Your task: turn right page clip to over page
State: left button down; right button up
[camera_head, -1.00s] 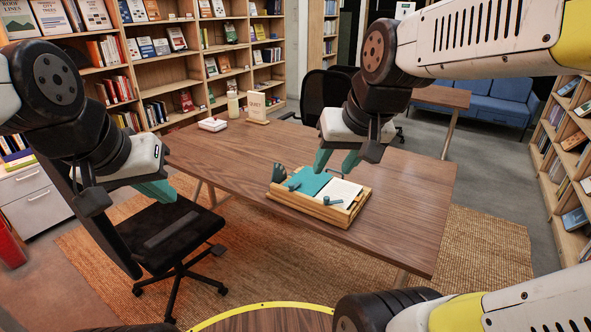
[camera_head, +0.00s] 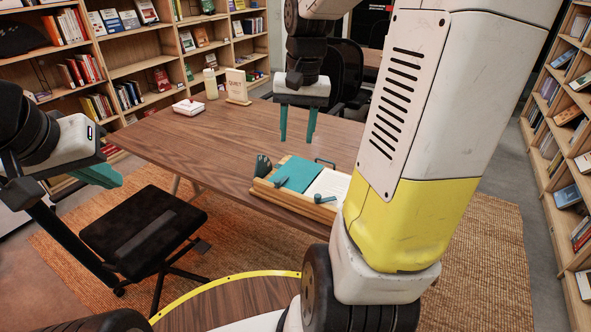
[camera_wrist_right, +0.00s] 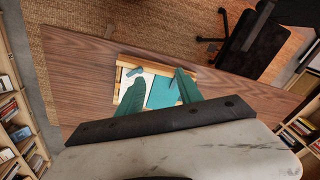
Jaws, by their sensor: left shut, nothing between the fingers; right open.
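A wooden book rest (camera_head: 296,207) lies on the table, holding an open book with a teal left side (camera_head: 297,173) and a white right page (camera_head: 329,186). The right page clip (camera_head: 325,199), a small teal-grey piece, sits at the near edge of the white page; it also shows in the right wrist view (camera_wrist_right: 135,71). Another clip (camera_head: 280,182) is at the left side. My right gripper (camera_head: 298,138) is open and empty, fingers down, beyond the book in the head view and apart from the clip. My left gripper (camera_head: 112,180) is shut and empty over the chair side.
A dark teal upright piece (camera_head: 262,165) and a handle-like piece (camera_head: 325,162) stand at the rest's edges. A white box (camera_head: 188,107) and a sign (camera_head: 237,86) are at the table's far left. A black chair (camera_head: 144,232) is near. My right arm hides the table's right part.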

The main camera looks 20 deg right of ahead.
jog(key=w+d+f+m+g, duration=0.2)
jog(key=w+d+f+m, duration=0.1)
jog(key=w+d+f, duration=0.4)
jog(key=m+g+y, duration=0.2)
jog(key=m+y, duration=0.1)
send_near(318, 195)
jog(key=f, duration=0.1)
jog(key=x, duration=0.7)
jog(key=shift+s+a, duration=0.2)
jog(key=shift+a, duration=0.05)
jog(key=shift+c, duration=0.4)
grip_shut()
